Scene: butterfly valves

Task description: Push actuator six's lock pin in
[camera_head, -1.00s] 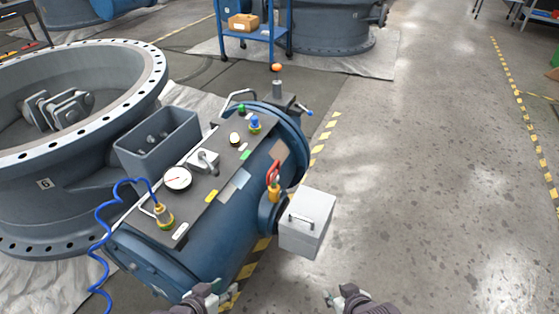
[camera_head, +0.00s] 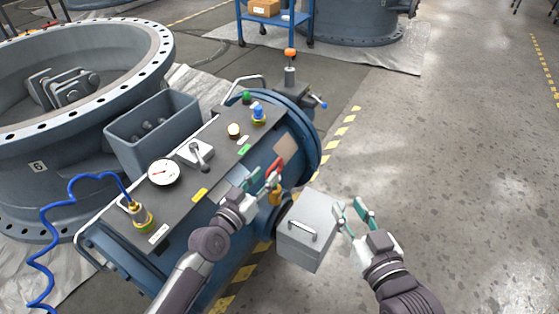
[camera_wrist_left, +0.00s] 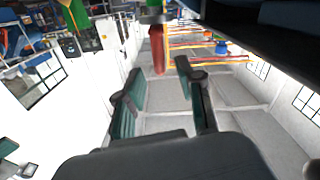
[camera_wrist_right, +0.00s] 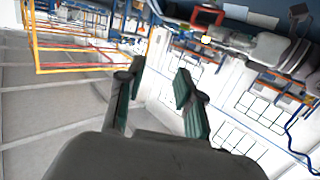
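The actuator (camera_head: 190,245) is a blue cylinder with a dark top panel, beside the flanged valve body marked 6. An orange-topped grey post (camera_head: 290,70) stands at its far end; I cannot tell whether this is the lock pin. A red loop handle on a yellow fitting (camera_head: 274,184) rises from its right side. My left gripper (camera_head: 258,184) is open beside this handle, its tips close to it; contact is unclear. A red post (camera_wrist_left: 158,55) shows beyond its fingers in the left wrist view. My right gripper (camera_head: 351,208) is open and empty, right of the grey box.
The grey lidded box (camera_head: 308,230) juts from the actuator's right side. The panel bears a gauge (camera_head: 164,172), a grey lever (camera_head: 200,153) and coloured buttons. A blue hose (camera_head: 75,195) runs along the left. A grey bin (camera_head: 150,130) is behind. Floor to the right is clear.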

